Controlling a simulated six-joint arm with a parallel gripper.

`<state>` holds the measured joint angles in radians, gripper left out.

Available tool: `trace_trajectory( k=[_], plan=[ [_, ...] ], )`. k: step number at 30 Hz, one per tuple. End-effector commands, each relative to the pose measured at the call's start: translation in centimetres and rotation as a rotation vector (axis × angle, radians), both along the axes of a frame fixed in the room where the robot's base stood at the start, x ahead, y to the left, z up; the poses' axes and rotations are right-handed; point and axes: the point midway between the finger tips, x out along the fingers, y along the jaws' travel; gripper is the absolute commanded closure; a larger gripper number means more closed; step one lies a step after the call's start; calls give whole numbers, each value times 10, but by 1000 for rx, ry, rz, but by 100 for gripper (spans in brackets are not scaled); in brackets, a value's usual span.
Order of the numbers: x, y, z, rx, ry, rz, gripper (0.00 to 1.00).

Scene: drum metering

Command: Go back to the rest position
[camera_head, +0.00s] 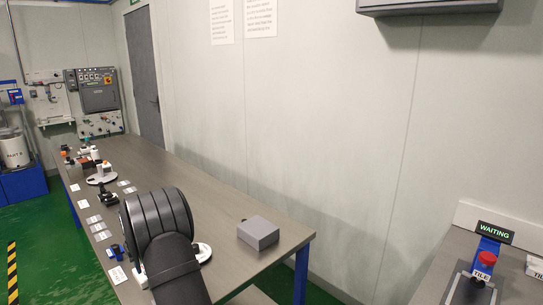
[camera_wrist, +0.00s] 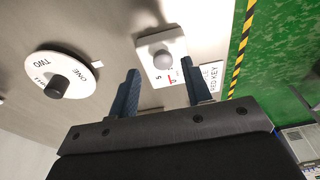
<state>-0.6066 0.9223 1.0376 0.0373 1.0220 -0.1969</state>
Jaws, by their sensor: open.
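My gripper (camera_wrist: 160,67) is open, with its two dark blue fingers apart and nothing held between them. In the wrist view, a white square block with a grey round knob (camera_wrist: 163,59) shows beyond and between the fingertips; the gap to it is hard to tell. A white round dial marked ONE and TWO (camera_wrist: 60,75), with a black knob, lies to the left of the fingers. In the head view, my dark arm reaches over the near part of the table and hides the gripper.
The long grey table (camera_head: 190,187) carries a grey box (camera_head: 258,232) near its right edge. Small devices and labels line its left side, with a white round base (camera_head: 102,179) further back. A red button (camera_head: 487,258) under a WAITING sign (camera_head: 494,231) stands at right.

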Motion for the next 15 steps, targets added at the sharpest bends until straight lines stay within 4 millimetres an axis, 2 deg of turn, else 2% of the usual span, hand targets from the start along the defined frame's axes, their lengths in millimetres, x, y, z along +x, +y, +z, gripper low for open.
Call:
trace_trajectory(
  k=[2,9,15],
  plan=[
    [3,8,-9,-10,6,0,55],
    [4,6,43,-4,10,-13,55],
    [-2,-32,27,94,122,-217,55]
  ],
)
